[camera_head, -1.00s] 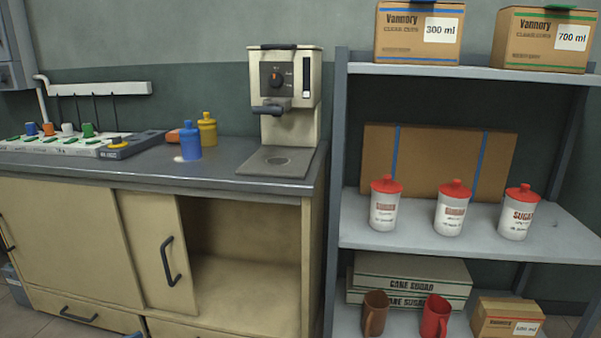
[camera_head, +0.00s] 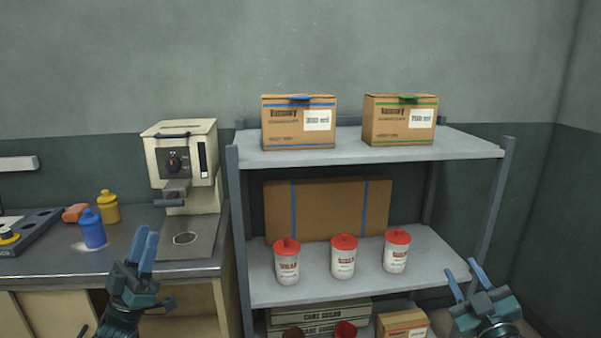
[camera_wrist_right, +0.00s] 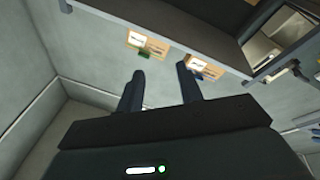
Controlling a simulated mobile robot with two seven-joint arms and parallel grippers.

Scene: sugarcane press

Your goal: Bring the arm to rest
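My left gripper (camera_head: 146,233) is raised at the lower left of the head view, in front of the counter, fingers pointing up. Its blue fingers appear close together and seen at an angle, so I cannot tell whether it is open. I see nothing held in it. My right gripper (camera_head: 462,270) is at the lower right, in front of the shelf's right side. Its fingers are apart with nothing between them. The right wrist view also shows its two dark fingers (camera_wrist_right: 160,78) spread and empty.
A metal shelf (camera_head: 375,277) holds cardboard boxes and red-lidded sugar jars (camera_head: 343,257). Left of it, a counter (camera_head: 150,268) carries a cream machine (camera_head: 183,150), a blue bottle (camera_head: 92,230) and a yellow bottle (camera_head: 108,207). A wall closes off the right side.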

